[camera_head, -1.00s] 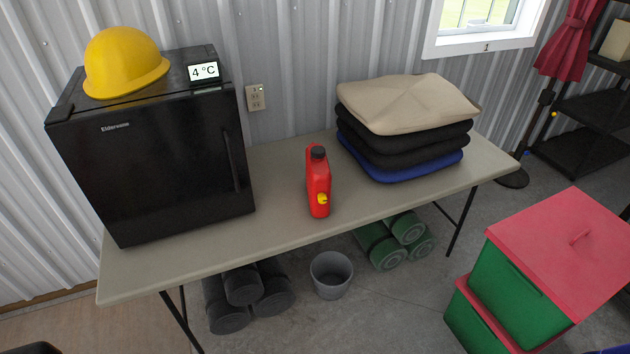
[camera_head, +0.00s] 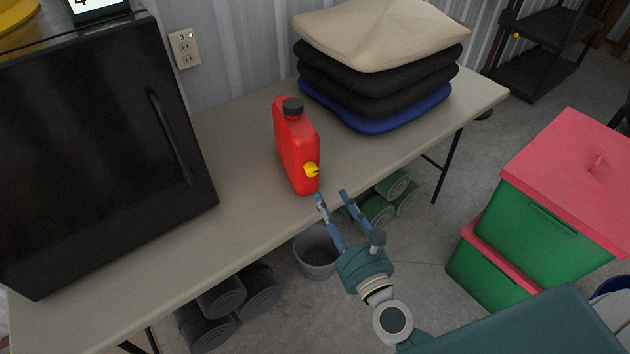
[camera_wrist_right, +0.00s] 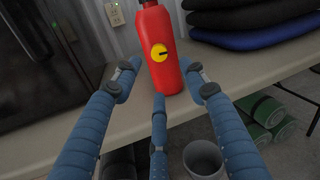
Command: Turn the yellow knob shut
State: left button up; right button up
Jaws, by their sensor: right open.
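The yellow knob (camera_head: 311,170) sits low on the near side of a red canister (camera_head: 293,143) with a black cap. The canister stands upright near the front edge of the table. In the right wrist view the knob (camera_wrist_right: 159,53) is round with a dark slot pointing to the right, and the canister (camera_wrist_right: 164,80) stands beyond my fingers. My right gripper (camera_head: 332,194) is open and empty, in front of and slightly below the knob, apart from it. It also shows in the right wrist view (camera_wrist_right: 160,85), fingers spread. My left gripper is out of view.
The table (camera_head: 240,215) also holds a black fridge (camera_head: 100,150) at left and stacked cushions (camera_head: 375,75) behind right. Green bins with red lids (camera_head: 545,235) stand at right. The tabletop around the canister is clear.

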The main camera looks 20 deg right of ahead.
aim_at(313, 173)
jog(key=w, duration=0.3)
jog(key=w+p, duration=0.1)
jog(key=w, duration=0.2)
jog(key=w+p, duration=0.1)
jog(key=w, duration=0.2)
jog(key=shift+a, duration=0.35)
jog(key=shift+w, duration=0.65)
